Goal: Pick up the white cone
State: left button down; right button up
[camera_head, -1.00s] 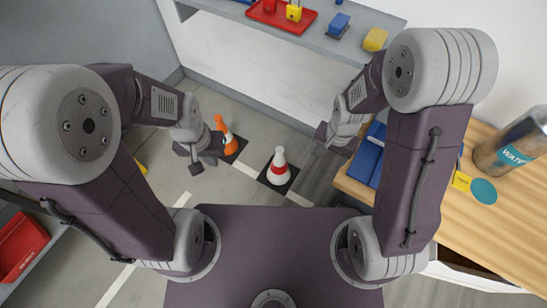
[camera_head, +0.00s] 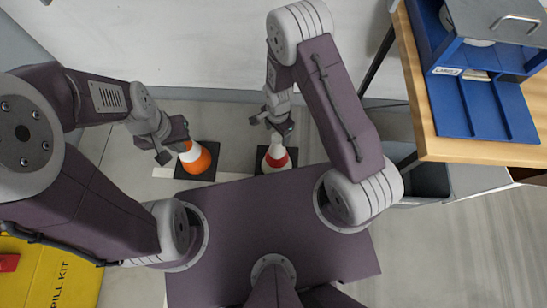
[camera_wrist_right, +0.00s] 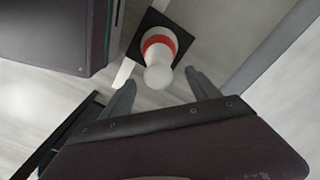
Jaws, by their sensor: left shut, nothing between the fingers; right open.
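The white cone (camera_head: 275,158) with a red band and a black square base stands upright on the floor in front of my base. My right gripper (camera_head: 273,122) is just above and beyond its top in the head view. In the right wrist view the cone (camera_wrist_right: 159,54) shows beyond the open, empty fingers of the right gripper (camera_wrist_right: 162,90), its rounded white top towards the camera. I cannot tell whether they touch. An orange cone (camera_head: 198,160) with a white band stands to its left. My left gripper (camera_head: 172,152) is shut and empty close beside the orange cone.
A wooden table (camera_head: 430,140) with a blue holder (camera_head: 480,105) stands at the right, a grey bin (camera_head: 425,180) below its edge. A yellow spill kit box (camera_head: 50,275) is at the lower left. A white wall lies beyond the cones.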

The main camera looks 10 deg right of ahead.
aim_at(277, 136)
notch_tip(277, 136, down, 4)
jog(key=shift+r+b, duration=0.1)
jog(key=shift+b, duration=0.95)
notch_tip(277, 136, down, 5)
jog(key=b, duration=0.4)
jog(key=shift+s, duration=0.15)
jog(key=shift+r, duration=0.1)
grip_shut()
